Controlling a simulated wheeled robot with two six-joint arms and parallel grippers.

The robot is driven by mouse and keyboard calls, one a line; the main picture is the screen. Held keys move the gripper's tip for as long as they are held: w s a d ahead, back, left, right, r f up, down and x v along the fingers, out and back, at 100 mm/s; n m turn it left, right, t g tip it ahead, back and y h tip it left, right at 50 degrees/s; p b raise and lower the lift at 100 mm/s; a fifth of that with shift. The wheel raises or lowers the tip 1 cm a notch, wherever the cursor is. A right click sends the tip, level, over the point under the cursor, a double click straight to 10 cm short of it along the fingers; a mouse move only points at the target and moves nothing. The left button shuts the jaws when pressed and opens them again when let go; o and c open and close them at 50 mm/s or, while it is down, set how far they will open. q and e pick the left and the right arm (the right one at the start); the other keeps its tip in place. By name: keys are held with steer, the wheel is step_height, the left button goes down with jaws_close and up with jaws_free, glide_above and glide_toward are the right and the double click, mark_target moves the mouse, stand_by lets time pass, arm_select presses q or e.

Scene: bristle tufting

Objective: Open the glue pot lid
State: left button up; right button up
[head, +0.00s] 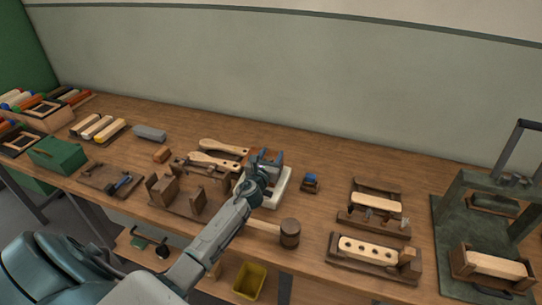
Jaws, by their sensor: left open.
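My left gripper (266,158) reaches in from the lower left and hangs over a white tray (284,187) near the middle of the bench. It is open, and its fingers are small and partly hidden by its own wrist. I cannot pick out the glue pot or its lid with certainty; part of the tray and whatever stands in it is hidden behind my gripper. A small brown block with a blue top (310,181) stands just right of the tray, apart from the gripper. My right gripper is not in view.
A wooden mallet (289,233) lies in front of the tray. Wooden-handled brushes (222,147) lie to its left. A wooden block with holes (370,248) and a green press stand (445,220) are at right. A yellow bin (250,281) sits below the front edge.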

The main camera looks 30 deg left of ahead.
arm_select(q)
jaws_close()
